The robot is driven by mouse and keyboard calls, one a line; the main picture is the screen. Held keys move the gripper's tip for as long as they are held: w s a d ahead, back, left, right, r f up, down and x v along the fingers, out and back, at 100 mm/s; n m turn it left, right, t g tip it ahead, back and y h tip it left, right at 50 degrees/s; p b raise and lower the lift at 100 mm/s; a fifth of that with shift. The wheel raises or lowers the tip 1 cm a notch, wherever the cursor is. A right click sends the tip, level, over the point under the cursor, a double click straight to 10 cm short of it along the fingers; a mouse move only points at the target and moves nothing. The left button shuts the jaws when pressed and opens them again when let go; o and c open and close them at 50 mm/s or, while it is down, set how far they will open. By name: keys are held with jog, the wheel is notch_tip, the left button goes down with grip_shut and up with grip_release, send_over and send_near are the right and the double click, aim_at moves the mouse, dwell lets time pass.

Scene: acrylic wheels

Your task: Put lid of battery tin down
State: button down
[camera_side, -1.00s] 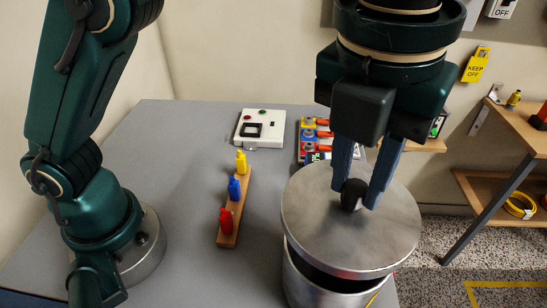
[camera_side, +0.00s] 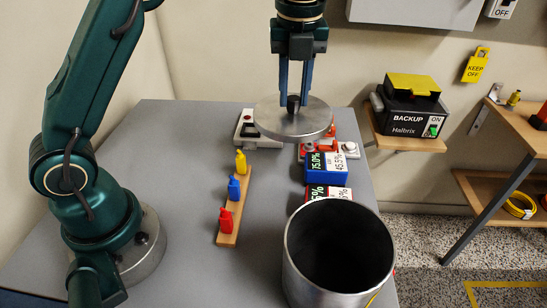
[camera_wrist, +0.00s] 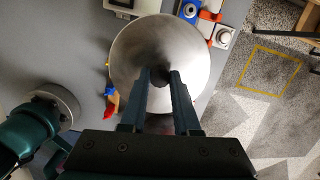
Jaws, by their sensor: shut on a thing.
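The lid (camera_side: 292,121) is a round brushed-metal disc with a dark knob. My gripper (camera_side: 293,98) is shut on the knob and holds the lid level above the back part of the grey table. In the wrist view the lid (camera_wrist: 190,50) lies under my gripper (camera_wrist: 160,80). The battery tin (camera_side: 340,260) is an open metal cylinder at the front right of the table. Its inside is dark, and I cannot make out anything in it.
A white switch box (camera_side: 264,143) is partly behind the lid. A black backup unit (camera_side: 412,110) sits on a wall shelf. The table's left-middle (camera_side: 190,160) is clear.

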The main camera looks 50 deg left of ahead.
jog(key=s+a+f+n, duration=0.2)
jog(key=s+a+n, duration=0.1)
jog(key=a, duration=0.6)
jog(key=s+a+f+n+g, duration=0.1)
jog(key=s+a+n, duration=0.15)
jog(key=a, duration=0.65)
jog(key=s+a+f+n, duration=0.2)
jog(key=s+a+n, duration=0.15)
jog(key=a, duration=0.45)
jog(key=shift+n, duration=0.3)
jog(key=shift+w+a+f, duration=0.1)
jog(key=shift+a+f, duration=0.1)
jog(key=shift+f, duration=1.15)
jog(key=shift+w+a+f, duration=0.1)
jog(key=shift+a+f, duration=0.05)
jog(key=shift+f, duration=1.15)
jog(key=shift+w+a+f, duration=0.1)
jog(key=shift+a+f, duration=0.1)
jog(key=shift+f, duration=1.15)
jog(key=shift+f, duration=0.15)
jog(key=c, duration=0.6)
grip_release()
jog(key=shift+c, duration=0.2)
